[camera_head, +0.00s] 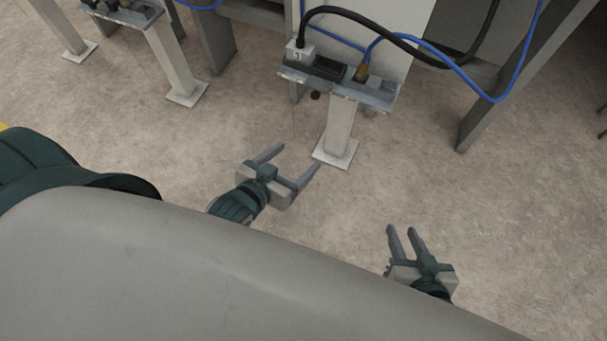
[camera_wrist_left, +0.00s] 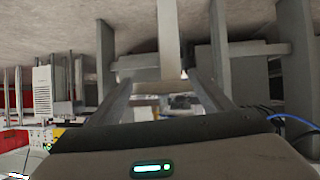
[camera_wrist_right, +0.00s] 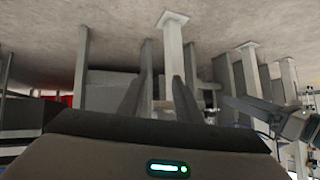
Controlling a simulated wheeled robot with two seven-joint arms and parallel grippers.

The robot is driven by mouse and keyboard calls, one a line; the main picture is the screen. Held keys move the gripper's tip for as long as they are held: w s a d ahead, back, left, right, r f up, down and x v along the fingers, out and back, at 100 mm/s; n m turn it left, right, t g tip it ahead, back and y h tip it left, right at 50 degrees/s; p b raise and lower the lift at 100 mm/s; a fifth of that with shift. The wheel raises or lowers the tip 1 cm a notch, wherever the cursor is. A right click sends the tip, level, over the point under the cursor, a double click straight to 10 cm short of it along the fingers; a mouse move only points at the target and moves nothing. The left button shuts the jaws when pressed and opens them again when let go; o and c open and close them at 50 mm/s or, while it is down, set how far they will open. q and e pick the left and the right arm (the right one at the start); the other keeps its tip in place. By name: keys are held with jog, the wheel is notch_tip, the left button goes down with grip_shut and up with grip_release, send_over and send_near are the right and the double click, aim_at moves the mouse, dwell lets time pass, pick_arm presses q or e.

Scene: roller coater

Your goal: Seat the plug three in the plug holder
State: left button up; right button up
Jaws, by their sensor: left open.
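A white plug (camera_head: 300,52) with a small dark mark and a black cable stands at the left end of a grey metal holder (camera_head: 379,95) on a post. The mark is too small to read surely. Its seating is hidden from this angle. My left gripper (camera_head: 298,156) is open and empty, in front of and below the holder, its fingers wide apart; they also show in the left wrist view (camera_wrist_left: 163,85). My right gripper (camera_head: 401,229) is open and empty, with a narrower gap, further right and lower; its fingers also show in the right wrist view (camera_wrist_right: 161,80).
A black block (camera_head: 328,68) and a brass-coloured connector (camera_head: 362,73) with a blue cable (camera_head: 440,62) sit on the same holder. The black cable (camera_head: 400,38) loops over to the right. Another post-mounted holder (camera_head: 140,14) stands at upper left. The floor around the grippers is clear.

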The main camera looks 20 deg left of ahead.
pick_arm(q)
jog(key=s+d+f+m+g+h, duration=0.1)
jog(key=s+d+g+h, duration=0.1)
jog(key=s+d, duration=0.4)
jog(key=shift+s+f+g, duration=0.15)
jog(key=shift+s+g, duration=0.25)
jog(key=shift+s, duration=0.45)
pick_arm(e)
jog(key=shift+a, duration=0.1)
